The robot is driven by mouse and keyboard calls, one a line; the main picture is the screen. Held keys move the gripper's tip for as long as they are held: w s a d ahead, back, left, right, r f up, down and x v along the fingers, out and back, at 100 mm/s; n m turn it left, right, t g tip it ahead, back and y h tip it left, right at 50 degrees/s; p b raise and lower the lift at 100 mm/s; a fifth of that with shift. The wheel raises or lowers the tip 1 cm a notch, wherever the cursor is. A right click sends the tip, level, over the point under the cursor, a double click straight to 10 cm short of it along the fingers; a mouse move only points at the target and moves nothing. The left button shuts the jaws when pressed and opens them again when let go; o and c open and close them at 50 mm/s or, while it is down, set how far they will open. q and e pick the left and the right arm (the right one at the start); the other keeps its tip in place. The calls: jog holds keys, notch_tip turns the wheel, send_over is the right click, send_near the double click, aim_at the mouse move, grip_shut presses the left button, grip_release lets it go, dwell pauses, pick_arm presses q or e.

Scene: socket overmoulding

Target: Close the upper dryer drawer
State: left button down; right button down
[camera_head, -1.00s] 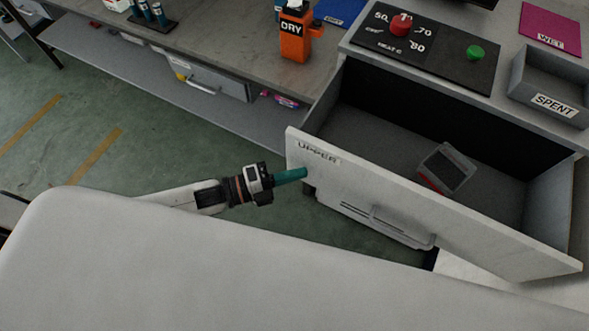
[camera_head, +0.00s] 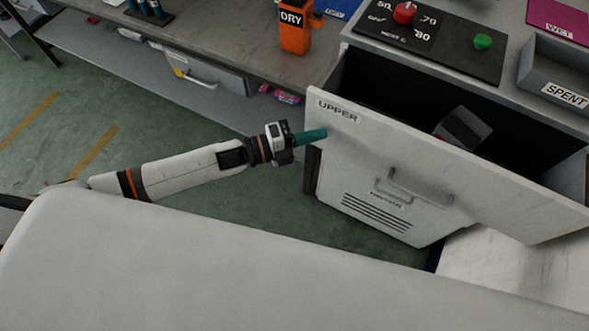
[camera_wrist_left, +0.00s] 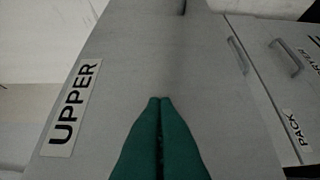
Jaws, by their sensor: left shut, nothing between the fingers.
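The upper dryer drawer (camera_head: 400,160) is partly open, its pale front labelled UPPER and fitted with a grey handle (camera_head: 418,190). A grey box-like item (camera_head: 463,130) lies inside it. My left gripper (camera_head: 322,134) is shut and empty, its teal fingertips at the left part of the drawer front, below the UPPER label. In the left wrist view the shut fingers (camera_wrist_left: 161,100) point at the drawer front (camera_wrist_left: 190,60), beside the UPPER label (camera_wrist_left: 72,108). They look to touch or nearly touch it. My right gripper is out of view.
Below is a lower dryer front (camera_head: 375,205) with vents. An orange DRY container (camera_head: 295,35) stands on the bench to the left.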

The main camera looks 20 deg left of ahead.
aim_at(333, 87)
pick_arm(q)
jog(key=w+d+b, duration=0.1)
jog(key=w+b, duration=0.1)
jog(key=w, duration=0.3)
jog(key=w+d+b, duration=0.1)
jog(key=w+b, duration=0.1)
jog(key=w, duration=0.3)
jog(key=w+d+b, duration=0.1)
jog(key=w+b, duration=0.1)
jog(key=w, duration=0.3)
jog(key=shift+w+d+f+b, duration=0.1)
jog(key=shift+w+d+b, duration=0.25)
jog(key=shift+w+d, duration=0.05)
jog(key=shift+w, duration=0.2)
jog(key=shift+w+r, duration=0.1)
jog(key=shift+r, duration=0.2)
jog(key=shift+w+r, duration=0.1)
jog(key=shift+r, duration=0.05)
